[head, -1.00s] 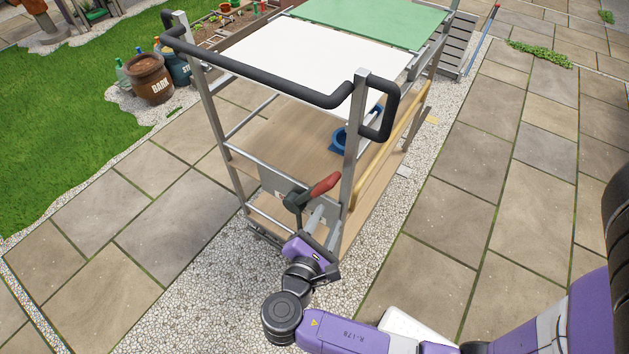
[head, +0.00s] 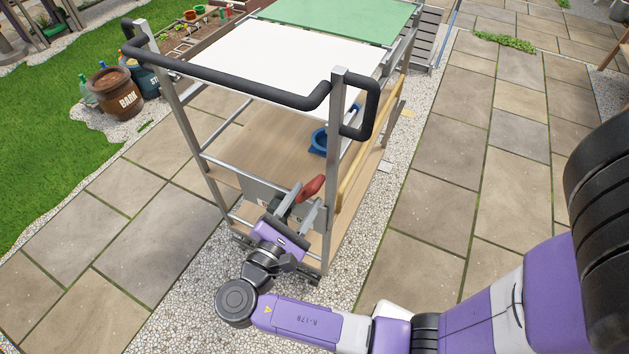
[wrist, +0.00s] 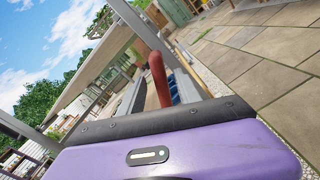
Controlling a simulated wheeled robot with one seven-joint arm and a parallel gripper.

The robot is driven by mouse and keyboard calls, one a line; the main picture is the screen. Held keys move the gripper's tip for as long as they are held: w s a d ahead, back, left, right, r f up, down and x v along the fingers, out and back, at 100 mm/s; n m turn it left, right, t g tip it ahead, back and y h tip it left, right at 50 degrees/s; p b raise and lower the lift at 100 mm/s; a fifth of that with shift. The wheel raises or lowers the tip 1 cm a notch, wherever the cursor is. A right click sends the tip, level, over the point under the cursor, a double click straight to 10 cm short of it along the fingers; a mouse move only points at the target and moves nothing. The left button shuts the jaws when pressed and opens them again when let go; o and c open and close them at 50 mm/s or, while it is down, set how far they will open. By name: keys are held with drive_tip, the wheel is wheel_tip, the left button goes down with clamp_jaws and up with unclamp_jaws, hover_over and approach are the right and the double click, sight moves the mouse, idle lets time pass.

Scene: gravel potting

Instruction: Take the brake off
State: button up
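The brake lever has a red grip (head: 312,187) and stands at the near end of the trolley, beside a grey plate (head: 262,194) low on the frame. Its red grip points up and to the right in the head view. My gripper (head: 310,195) is at the lever, with one finger on each side of it. In the wrist view the red grip (wrist: 157,78) rises between the two spread fingers. A gap shows beside it, so the gripper looks open and not closed on it. The lever's lower part is mostly hidden behind my gripper.
The trolley has a black handlebar (head: 245,90), metal posts (head: 335,150), a white top (head: 290,52) and a wooden shelf (head: 250,140) with a blue object (head: 318,142). The right post stands close to my gripper. Gravel (head: 190,310) and open paving (head: 480,190) surround it.

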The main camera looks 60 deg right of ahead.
sight(315, 184)
drive_tip(key=shift+d, duration=2.7)
clamp_jaws()
